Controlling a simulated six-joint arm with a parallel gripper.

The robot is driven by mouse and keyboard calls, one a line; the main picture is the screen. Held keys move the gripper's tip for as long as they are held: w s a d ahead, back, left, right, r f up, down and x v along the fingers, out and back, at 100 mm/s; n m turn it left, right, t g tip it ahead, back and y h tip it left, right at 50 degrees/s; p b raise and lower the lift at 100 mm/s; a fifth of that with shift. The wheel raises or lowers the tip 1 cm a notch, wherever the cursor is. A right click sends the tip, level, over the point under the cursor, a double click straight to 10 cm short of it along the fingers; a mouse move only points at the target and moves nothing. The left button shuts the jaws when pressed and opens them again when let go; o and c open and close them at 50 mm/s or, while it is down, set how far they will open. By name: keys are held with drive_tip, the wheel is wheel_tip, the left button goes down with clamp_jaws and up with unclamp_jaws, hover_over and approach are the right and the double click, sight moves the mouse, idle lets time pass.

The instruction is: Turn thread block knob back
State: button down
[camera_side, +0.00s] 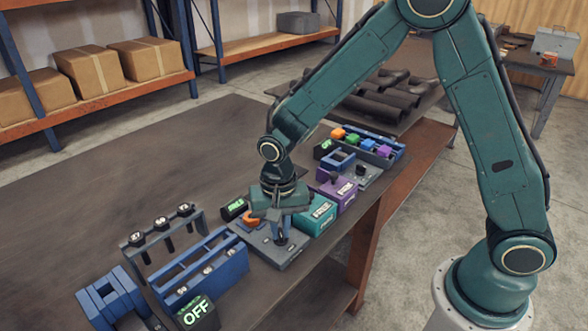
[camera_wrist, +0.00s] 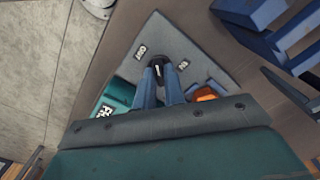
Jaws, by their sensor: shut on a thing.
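The thread block's knob is a small black piece (camera_wrist: 157,72) on a grey base plate with small white labels. My gripper (camera_wrist: 160,82) is over the plate in the wrist view, its two blue fingers closed around the knob. In the side view my gripper (camera_side: 280,236) points down at the grey base plate (camera_side: 278,256). The knob is mostly hidden between the fingers there. An orange part (camera_wrist: 205,94) sits beside the fingers on the plate. A teal block (camera_side: 317,214) with a white label stands right behind the plate.
A blue rack (camera_side: 205,270) and a stand with several black tools (camera_side: 162,236) are to the left. A block reading OFF (camera_side: 196,312) is in front. A purple block (camera_side: 338,192) and a blue tray of coloured blocks (camera_side: 370,146) stand further back. The table's left side is bare.

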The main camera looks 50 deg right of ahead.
sight(281, 232)
drive_tip(key=shift+n, duration=0.4)
drive_tip(key=n, duration=0.3)
drive_tip(key=shift+n, duration=2.1)
drive_tip(key=c, duration=1.5)
unclamp_jaws()
drive_tip(key=shift+r, duration=0.1)
wheel_tip(281, 232, up, 14)
drive_tip(key=shift+f, duration=0.2)
drive_tip(key=shift+r, duration=0.1)
